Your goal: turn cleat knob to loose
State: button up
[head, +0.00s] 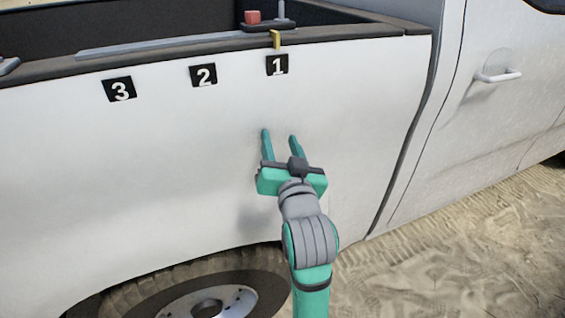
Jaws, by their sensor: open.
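A cleat (284,25) with a dark flat base sits on the truck bed's rail above the number 1 label. A small red block (253,17), possibly the knob, stands on its left part, and a grey upright post stands to its right. A yellow hooked piece (275,38) hangs over the rail edge at the cleat. The knob's setting is too small to read. My gripper (280,135) is open and empty, its two teal fingers pointing up in the picture in front of the white side panel. It appears below the cleat and label 1, well apart from them.
Black labels 1 (277,65), 2 (203,75) and 3 (119,90) run along the white truck side. A grey bar (150,46) lies along the rail. The rear wheel (205,298) is below, the door handle (498,76) at right. Sandy ground (470,240) is open at lower right.

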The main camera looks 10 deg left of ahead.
jog(key=shift+m, duration=0.4)
jog(key=shift+s+d+f, duration=0.15)
jog(key=shift+f, duration=0.55)
jog(key=shift+s+d+f, duration=0.15)
jog(key=shift+s+f, duration=0.05)
jog(key=shift+f, duration=0.5)
jog(key=shift+s+d+f, duration=0.15)
jog(key=shift+f, duration=0.55)
